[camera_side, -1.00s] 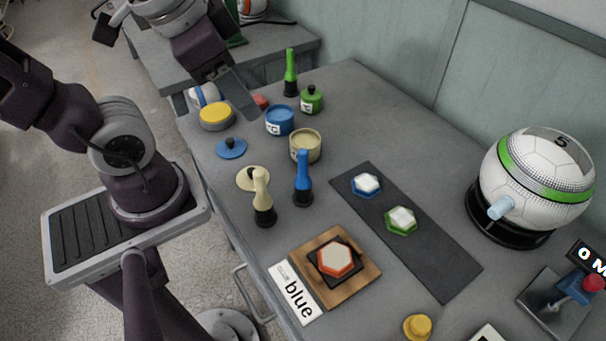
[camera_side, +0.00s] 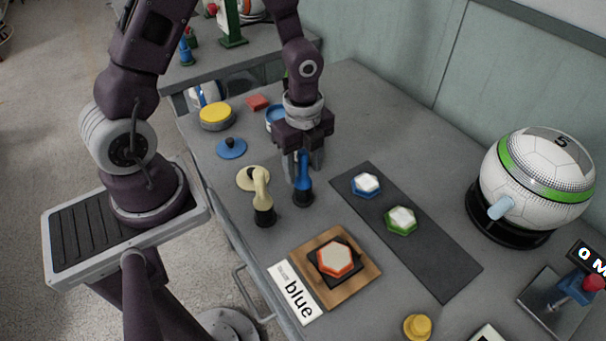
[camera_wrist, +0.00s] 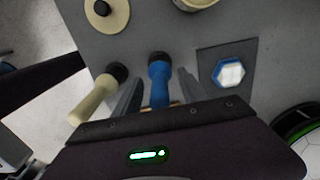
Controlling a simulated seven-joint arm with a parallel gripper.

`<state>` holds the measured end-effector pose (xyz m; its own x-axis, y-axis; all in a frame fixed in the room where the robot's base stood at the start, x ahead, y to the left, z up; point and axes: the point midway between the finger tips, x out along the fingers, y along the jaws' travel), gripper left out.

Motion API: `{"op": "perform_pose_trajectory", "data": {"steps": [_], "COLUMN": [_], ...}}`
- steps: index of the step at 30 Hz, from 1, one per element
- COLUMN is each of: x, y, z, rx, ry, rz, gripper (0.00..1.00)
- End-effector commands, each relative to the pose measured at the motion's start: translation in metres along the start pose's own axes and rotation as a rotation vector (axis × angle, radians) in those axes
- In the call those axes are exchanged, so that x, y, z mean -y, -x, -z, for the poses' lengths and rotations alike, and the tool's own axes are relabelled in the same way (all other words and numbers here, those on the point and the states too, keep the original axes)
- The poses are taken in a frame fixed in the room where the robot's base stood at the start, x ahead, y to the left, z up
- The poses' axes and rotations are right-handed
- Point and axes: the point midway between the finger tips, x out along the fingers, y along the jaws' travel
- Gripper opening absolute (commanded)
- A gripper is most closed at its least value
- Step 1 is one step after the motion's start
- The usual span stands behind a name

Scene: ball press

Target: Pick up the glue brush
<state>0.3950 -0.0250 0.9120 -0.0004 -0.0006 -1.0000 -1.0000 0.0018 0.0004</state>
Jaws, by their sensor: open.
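The blue glue brush (camera_side: 303,184) stands upright on the table with its black end down. My gripper (camera_side: 303,165) is over it, pointing down. In the wrist view the blue brush (camera_wrist: 159,85) shows between the two open fingers of my gripper (camera_wrist: 160,92), with a gap visible on each side. The cream brush (camera_side: 262,196) stands just left of it in the side view, and also shows in the wrist view (camera_wrist: 95,102). A card (camera_side: 296,293) reads "blue".
A wooden block (camera_side: 361,283) with an orange-rimmed hexagon is in front. A dark mat (camera_side: 440,262) carries a blue and a green hexagon piece. A blue lid (camera_side: 232,148) lies at left. A ball (camera_side: 537,178) sits on a black stand at right.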

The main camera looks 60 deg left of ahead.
Motion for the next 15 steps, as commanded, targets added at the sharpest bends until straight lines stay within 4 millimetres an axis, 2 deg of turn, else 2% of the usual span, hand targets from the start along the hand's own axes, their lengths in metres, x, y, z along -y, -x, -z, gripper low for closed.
{"op": "perform_pose_trajectory", "data": {"steps": [7,14,15], "x": [-0.0001,-0.0001,-0.0001], "y": [-0.003,-0.0027,-0.0027], "z": [-0.0004,-0.0003,-0.0003], "rx": [0.001,0.001,0.001], "ry": [0.002,0.002,0.002], "rz": [0.001,0.001,0.001], "gripper": [0.47,0.02,0.0]}}
